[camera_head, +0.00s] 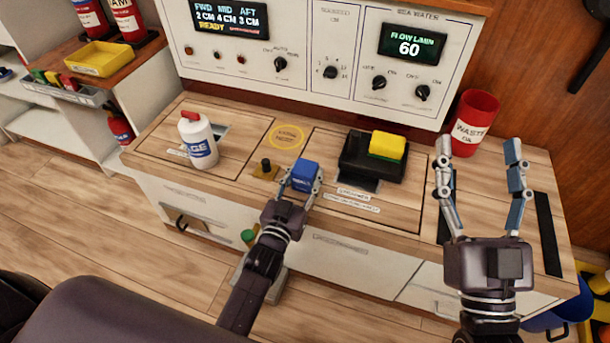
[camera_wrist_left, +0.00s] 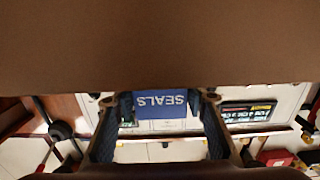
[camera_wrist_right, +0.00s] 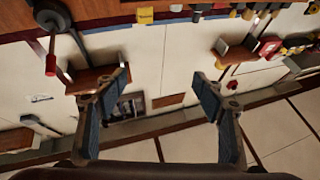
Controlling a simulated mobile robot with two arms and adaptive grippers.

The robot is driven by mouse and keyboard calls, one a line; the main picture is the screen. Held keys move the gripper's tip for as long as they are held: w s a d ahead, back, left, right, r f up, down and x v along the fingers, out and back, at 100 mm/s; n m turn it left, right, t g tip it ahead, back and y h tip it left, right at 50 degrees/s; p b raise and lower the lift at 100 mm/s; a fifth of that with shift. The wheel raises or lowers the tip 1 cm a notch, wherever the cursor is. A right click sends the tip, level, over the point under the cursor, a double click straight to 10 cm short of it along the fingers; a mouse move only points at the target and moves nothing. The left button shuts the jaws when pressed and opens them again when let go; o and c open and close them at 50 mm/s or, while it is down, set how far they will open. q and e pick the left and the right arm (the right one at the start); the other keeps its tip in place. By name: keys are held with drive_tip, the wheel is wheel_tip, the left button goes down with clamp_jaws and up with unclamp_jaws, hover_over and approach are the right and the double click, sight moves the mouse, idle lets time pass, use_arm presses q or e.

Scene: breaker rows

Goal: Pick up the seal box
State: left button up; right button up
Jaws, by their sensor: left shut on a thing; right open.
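The seal box is a small blue box (camera_head: 304,176) near the middle of the wooden counter in the head view. In the left wrist view its face (camera_wrist_left: 160,104) shows the word SEALS upside down. My left gripper (camera_head: 300,182) is shut on it, with one finger on each side. I cannot tell whether the box touches the counter. My right gripper (camera_head: 480,150) is open and empty over the right end of the counter, in front of the red waste cup. In the right wrist view its fingers (camera_wrist_right: 165,100) stand wide apart with nothing between them.
A white bottle (camera_head: 198,140) stands at the counter's left. A small brass fitting with a dark knob (camera_head: 265,168) is just left of the box. A black device with a yellow block (camera_head: 388,146) lies to its right. The red waste cup (camera_head: 472,122) stands at the back right.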

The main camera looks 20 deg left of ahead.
use_arm(q)
drive_tip(key=shift+c, duration=0.8)
drive_tip(key=shift+r, duration=0.1)
